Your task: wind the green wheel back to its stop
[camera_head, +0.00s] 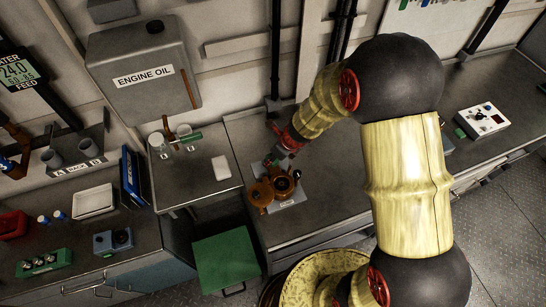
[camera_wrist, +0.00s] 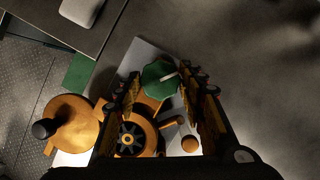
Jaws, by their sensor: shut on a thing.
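The green wheel (camera_wrist: 157,74) sits between my two fingers in the wrist view, with a pale mark or spoke toward its right side. My gripper (camera_wrist: 162,82) is shut on it, one finger on each side. The wheel belongs to an orange-brown valve-like fixture (camera_wrist: 141,139) on a light base plate (camera_wrist: 147,53). In the head view my gripper (camera_head: 281,155) comes down at the fixture (camera_head: 262,194), and only a little green shows there. The wheel's stop cannot be made out.
A round orange part with a black knob (camera_wrist: 70,122) stands left of the fixture. A side table with jars (camera_head: 158,143) and a white pad (camera_head: 221,168) lies left. A green bin (camera_head: 226,262) stands below. The bench right of the fixture is bare.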

